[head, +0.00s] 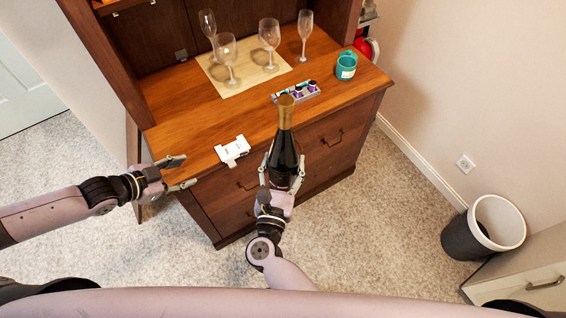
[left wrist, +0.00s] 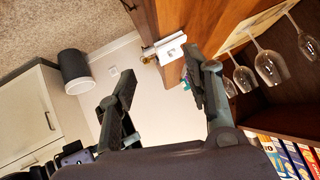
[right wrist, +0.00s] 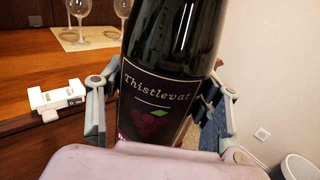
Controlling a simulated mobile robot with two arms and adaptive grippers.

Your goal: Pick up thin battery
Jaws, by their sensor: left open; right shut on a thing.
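No thin battery can be told for certain. A small grey tray (head: 309,91) on the wooden counter holds several short cylinders with purple, dark and white parts, too small to identify. A white device (head: 232,151) lies at the counter's front edge; it also shows in the left wrist view (left wrist: 171,48) and the right wrist view (right wrist: 57,97). My left gripper (head: 187,173) is open and empty, left of the white device and off the counter's front. My right gripper (head: 283,165) is shut on a dark wine bottle (head: 284,147), upright before the counter; its label shows close up (right wrist: 155,103).
Several wine glasses (head: 228,52) stand on and around a beige mat (head: 250,82) at the back of the counter (head: 185,110). A teal mug (head: 346,66) stands at right. The counter's left part is clear. A bin (head: 465,238) stands at far right.

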